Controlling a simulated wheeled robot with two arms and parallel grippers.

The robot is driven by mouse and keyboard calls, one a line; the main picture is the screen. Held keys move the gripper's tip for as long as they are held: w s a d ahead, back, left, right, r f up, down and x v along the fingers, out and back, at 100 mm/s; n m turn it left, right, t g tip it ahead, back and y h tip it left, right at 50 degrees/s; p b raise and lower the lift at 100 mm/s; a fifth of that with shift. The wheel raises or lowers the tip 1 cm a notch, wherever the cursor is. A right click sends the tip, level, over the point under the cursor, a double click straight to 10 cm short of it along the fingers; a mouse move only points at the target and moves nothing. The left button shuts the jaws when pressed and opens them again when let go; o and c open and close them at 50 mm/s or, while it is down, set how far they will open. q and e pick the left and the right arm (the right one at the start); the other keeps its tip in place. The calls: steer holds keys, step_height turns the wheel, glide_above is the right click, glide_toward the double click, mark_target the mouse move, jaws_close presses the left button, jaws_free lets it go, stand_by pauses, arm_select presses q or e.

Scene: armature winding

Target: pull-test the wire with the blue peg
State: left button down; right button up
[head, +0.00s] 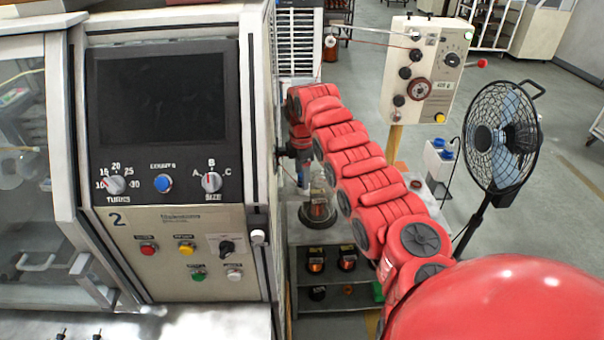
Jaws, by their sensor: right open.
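My right arm reaches from the lower right to the far side of the winding machine. Its dark gripper (299,158) points down beside the machine's right edge, open, partly hidden, and small in view. My left gripper is not in view.
The winding machine (180,255) with its knobs and buttons fills the left. Open floor lies beyond.

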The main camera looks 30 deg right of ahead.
steer(key=shift+r, duration=0.1)
steer(key=shift+r, duration=0.3)
step_height(320, 180, up, 16)
steer(key=s+a+p, duration=0.1)
steer(key=p, duration=0.2)
steer(key=shift+s+r, duration=0.25)
steer(key=shift+s, duration=0.1)
